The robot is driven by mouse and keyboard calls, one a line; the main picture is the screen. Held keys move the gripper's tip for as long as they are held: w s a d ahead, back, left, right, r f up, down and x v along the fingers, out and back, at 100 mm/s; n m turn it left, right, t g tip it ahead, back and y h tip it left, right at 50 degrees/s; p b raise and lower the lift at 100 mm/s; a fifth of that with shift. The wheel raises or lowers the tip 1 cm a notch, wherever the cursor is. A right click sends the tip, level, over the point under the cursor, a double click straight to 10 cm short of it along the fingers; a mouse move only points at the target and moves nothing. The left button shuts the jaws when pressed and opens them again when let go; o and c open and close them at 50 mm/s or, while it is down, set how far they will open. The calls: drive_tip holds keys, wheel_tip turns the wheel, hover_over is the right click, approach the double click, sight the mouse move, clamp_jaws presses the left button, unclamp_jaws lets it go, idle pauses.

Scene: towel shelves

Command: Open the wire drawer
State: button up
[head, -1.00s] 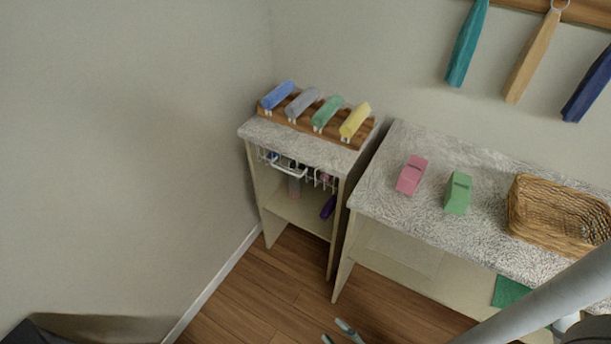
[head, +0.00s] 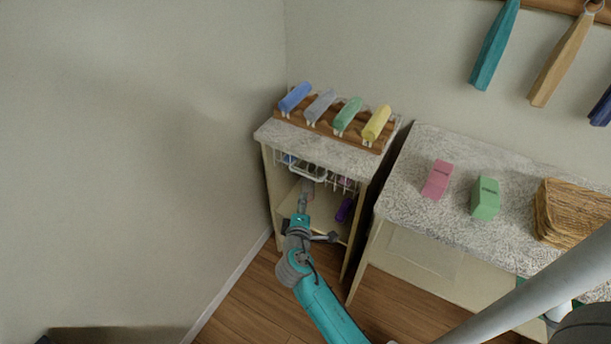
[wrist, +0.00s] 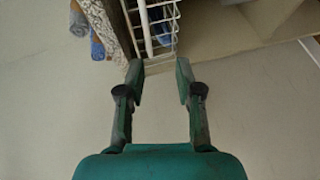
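The white wire drawer (head: 340,181) hangs under the top of the small shelf unit, with its white handle (head: 308,174) at the front. Several small items show behind the wires. My gripper (head: 303,197) is just below and in front of the handle, apart from it as far as I can tell. In the wrist view my gripper (wrist: 160,76) is open, with nothing between its fingers. The wire drawer (wrist: 143,18) shows just beyond the fingertips at the top; part of it is cut off by the frame.
A wooden rack (head: 322,126) with rolled towels stands on the small unit. A wall closes the left side.

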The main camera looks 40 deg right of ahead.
sight(306, 175)
drive_tip(key=shift+h, duration=0.3)
drive_tip(key=x, duration=0.4)
drive_tip(key=r+x, duration=0.1)
drive_tip(key=x, duration=0.7)
drive_tip(key=shift+w+d+r, duration=0.15)
drive_tip(key=shift+w+r, duration=0.05)
drive_tip(key=shift+w, duration=0.05)
drive_tip(key=shift+c, duration=0.2)
clamp_jaws()
